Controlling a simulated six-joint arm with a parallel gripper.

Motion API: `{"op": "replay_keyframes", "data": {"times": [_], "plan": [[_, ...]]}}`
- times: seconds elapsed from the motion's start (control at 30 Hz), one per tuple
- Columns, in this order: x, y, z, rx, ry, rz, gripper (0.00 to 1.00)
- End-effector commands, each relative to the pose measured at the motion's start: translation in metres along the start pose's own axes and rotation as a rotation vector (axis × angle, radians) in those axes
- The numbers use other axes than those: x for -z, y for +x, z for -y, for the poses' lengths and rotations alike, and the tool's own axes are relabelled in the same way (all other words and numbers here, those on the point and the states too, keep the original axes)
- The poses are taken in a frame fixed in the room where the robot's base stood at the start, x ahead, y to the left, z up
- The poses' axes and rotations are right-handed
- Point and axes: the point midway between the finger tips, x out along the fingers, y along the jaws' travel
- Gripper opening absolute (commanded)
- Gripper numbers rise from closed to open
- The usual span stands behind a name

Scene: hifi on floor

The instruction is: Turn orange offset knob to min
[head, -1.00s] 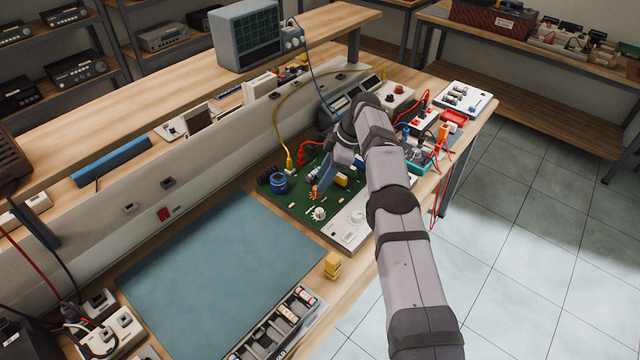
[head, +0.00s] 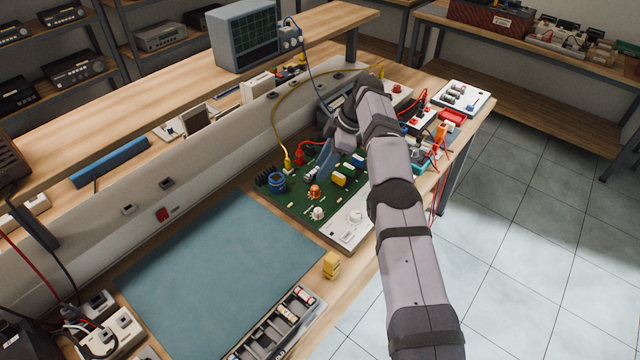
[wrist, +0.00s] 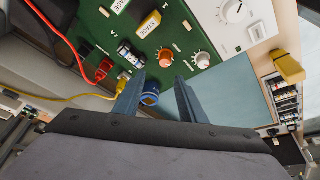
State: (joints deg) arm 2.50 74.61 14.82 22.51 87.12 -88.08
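The orange knob (head: 314,191) stands on the green circuit board (head: 290,208), just behind a white knob (head: 318,213). In the wrist view the orange knob (wrist: 166,58) shows ahead of the fingertips, with the white knob (wrist: 202,60) to its right. Its pointer direction is too small to tell. My gripper (wrist: 160,76) has its two blue fingers apart with nothing between them. In the head view my gripper (head: 323,160) is above the board, behind the orange knob and apart from it; the arm hides part of the board's right side.
A blue coil (head: 278,183), yellow blocks (head: 339,180) and red and yellow leads stand close around the knob. A white panel with a dial (head: 352,226) borders the board. The blue mat (head: 220,270) in front is clear. A small yellow block (head: 331,265) sits near the bench edge.

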Motion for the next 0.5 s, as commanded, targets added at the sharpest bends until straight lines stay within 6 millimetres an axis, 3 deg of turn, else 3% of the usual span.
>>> {"op": "replay_keyframes", "data": {"times": [0.1, 0.23, 0.37, 0.5], "plan": [[0.025, -0.029, -0.01, -0.088, -0.056, -0.007, 0.37], [0.047, -0.053, 0.001, -0.113, -0.088, -0.008, 0.37], [0.056, -0.061, 0.022, -0.107, -0.09, 0.007, 0.37], [0.052, -0.056, 0.04, -0.115, -0.002, 0.026, 0.37]]}}
